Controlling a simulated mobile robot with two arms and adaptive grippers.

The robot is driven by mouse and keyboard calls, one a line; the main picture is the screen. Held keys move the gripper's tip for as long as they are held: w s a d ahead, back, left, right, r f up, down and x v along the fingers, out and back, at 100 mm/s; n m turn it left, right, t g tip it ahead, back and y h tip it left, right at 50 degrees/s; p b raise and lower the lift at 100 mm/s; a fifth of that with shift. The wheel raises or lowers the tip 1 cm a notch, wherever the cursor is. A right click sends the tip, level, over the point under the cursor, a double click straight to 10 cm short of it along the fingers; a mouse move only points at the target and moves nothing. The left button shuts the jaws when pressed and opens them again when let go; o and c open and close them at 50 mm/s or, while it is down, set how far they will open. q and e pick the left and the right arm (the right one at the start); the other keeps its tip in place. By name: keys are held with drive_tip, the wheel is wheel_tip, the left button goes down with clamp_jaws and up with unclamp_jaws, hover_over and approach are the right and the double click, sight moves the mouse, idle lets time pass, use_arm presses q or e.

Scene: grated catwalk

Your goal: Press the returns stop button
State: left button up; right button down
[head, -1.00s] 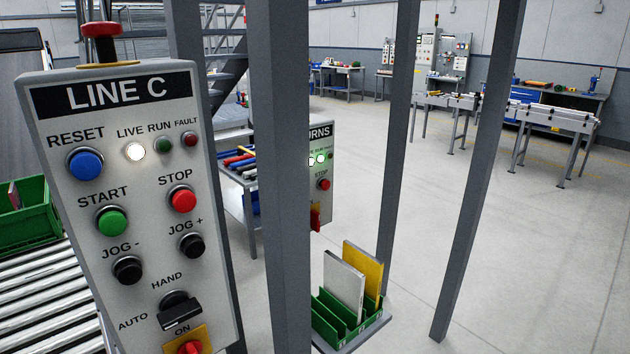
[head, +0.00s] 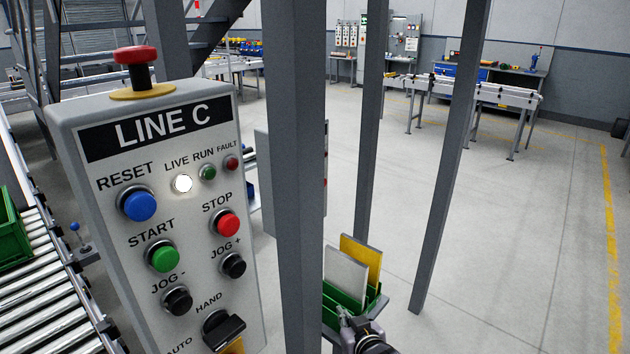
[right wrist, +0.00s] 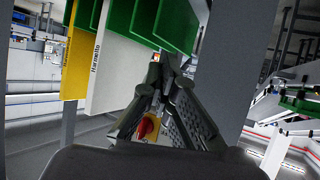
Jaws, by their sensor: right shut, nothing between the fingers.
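The returns panel (head: 265,185) is mostly hidden behind a grey post in the head view; only thin edge strips show on either side. Its stop button cannot be made out there. My right gripper (head: 346,318) is at the bottom of the head view, in front of the green rack, right of the post. In the right wrist view the right gripper (right wrist: 160,62) is shut and empty, its tips near the boards. A red knob on a yellow plate (right wrist: 148,127) shows past its finger links; I cannot tell which panel carries it. My left gripper is not in view.
The LINE C panel (head: 160,120), with its own red stop button (head: 227,223), stands close at left. Grey posts (head: 295,150) stand between me and the returns panel. A green rack (head: 345,300) holds a white and a yellow board. The floor at right is clear.

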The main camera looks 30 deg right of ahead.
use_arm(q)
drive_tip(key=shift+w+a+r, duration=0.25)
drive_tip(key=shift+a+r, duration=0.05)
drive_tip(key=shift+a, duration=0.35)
use_arm(e)
drive_tip(key=w+d+r+m+t+h, duration=0.1)
drive_tip(key=w+d+r+t, duration=0.2)
drive_tip(key=r, duration=0.5)
drive_tip(key=w+d+r+m+t+h, duration=0.1)
drive_tip(key=w+d+r+t, duration=0.3)
drive_tip(key=r, duration=0.3)
drive_tip(key=w+d+r+m+t+h, duration=0.1)
drive_tip(key=w+d+r+m+t, duration=0.1)
drive_tip(key=r, duration=0.6)
drive_tip(key=shift+w+d+r+t+h, duration=0.4)
drive_tip(key=shift+w+d+t, duration=0.3)
drive_tip(key=shift+w+d, duration=0.4)
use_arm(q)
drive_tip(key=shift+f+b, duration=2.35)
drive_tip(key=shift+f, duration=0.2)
use_arm(e)
drive_tip(key=w+a, duration=0.3)
drive_tip(key=w, duration=0.5)
drive_tip(key=shift+w+a, duration=0.15)
drive_tip(key=shift+a, duration=0.1)
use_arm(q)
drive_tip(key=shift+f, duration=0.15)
use_arm(e)
drive_tip(key=shift+w+f, duration=0.1)
